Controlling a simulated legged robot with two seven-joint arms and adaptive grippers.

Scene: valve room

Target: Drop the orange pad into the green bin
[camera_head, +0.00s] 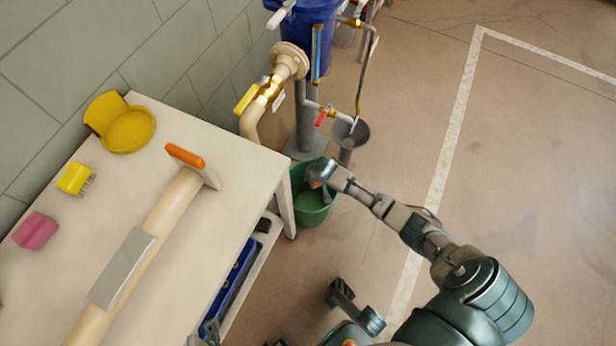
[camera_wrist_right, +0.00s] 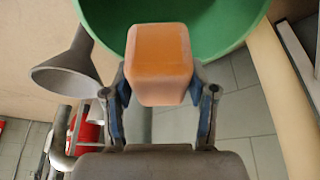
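The orange pad (camera_wrist_right: 160,60) is a block with rounded edges, held between the two fingers of my right gripper (camera_wrist_right: 160,88) in the wrist view. The green bin (camera_wrist_right: 215,28) lies behind and around the pad's upper part there. In the head view my right gripper (camera_head: 319,176) is at the mouth of the green bin (camera_head: 312,212), which stands on the floor beside the table. The pad is mostly hidden by the gripper in that view.
Pipework with a grey funnel (camera_head: 350,134) stands behind the bin. Floor at right is clear.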

